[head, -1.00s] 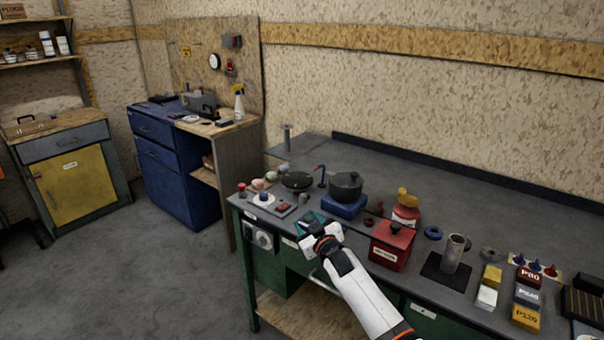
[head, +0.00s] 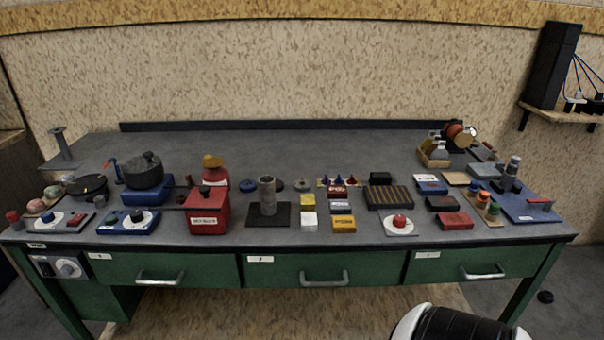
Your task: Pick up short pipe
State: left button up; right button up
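A short grey pipe (head: 266,194) stands upright on a black square pad (head: 253,220) near the front of the bench, left of the middle. Its open top end shows. Neither gripper is in the head view. Only a white and black part of my arm (head: 455,325) shows at the bottom edge, right of the middle, well apart from the pipe.
A red box (head: 208,212) stands left of the pad, and yellow and white blocks (head: 308,222) stand right of it. A black pot (head: 143,172) sits on a blue stand further left. The back strip of the bench (head: 290,150) is mostly clear.

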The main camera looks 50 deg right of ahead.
aim_at(268, 196)
jog(key=i+l+z, duration=0.15)
jog(key=z, duration=0.25)
jog(key=i+l+z, duration=0.2)
jog(key=z, duration=0.2)
jog(key=i+l+z, duration=0.2)
jog(key=z, duration=0.25)
jog(key=i+l, duration=0.1)
jog(key=i, duration=0.3)
jog(key=i+l, duration=0.15)
jog(key=i, duration=0.2)
